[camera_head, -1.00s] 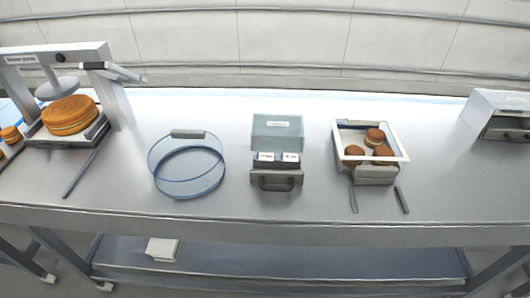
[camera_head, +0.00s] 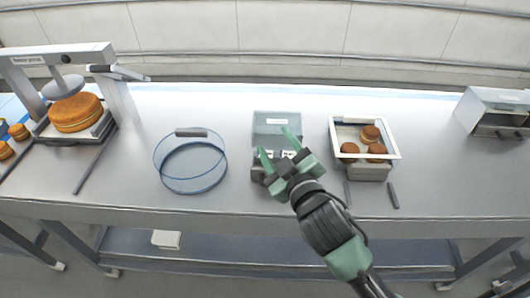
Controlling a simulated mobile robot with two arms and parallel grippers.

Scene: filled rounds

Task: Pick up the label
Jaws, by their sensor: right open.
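The white labels (camera_head: 289,154) lie in the open front part of the label box (camera_head: 277,122), a grey-green box with a clear lid at mid-table. They are partly hidden now by my right gripper (camera_head: 276,141). My right gripper is open, its two green fingers spread over the box front and pointing toward the back. I cannot tell how high it is above the labels. It holds nothing that I can see. My left gripper is not in view.
A clear blue-rimmed round container (camera_head: 190,162) stands left of the box. A white-rimmed tray (camera_head: 393,152) with filled rounds stands right. A press (camera_head: 62,88) with a large round is at far left. Two dark handles lie near the front edge.

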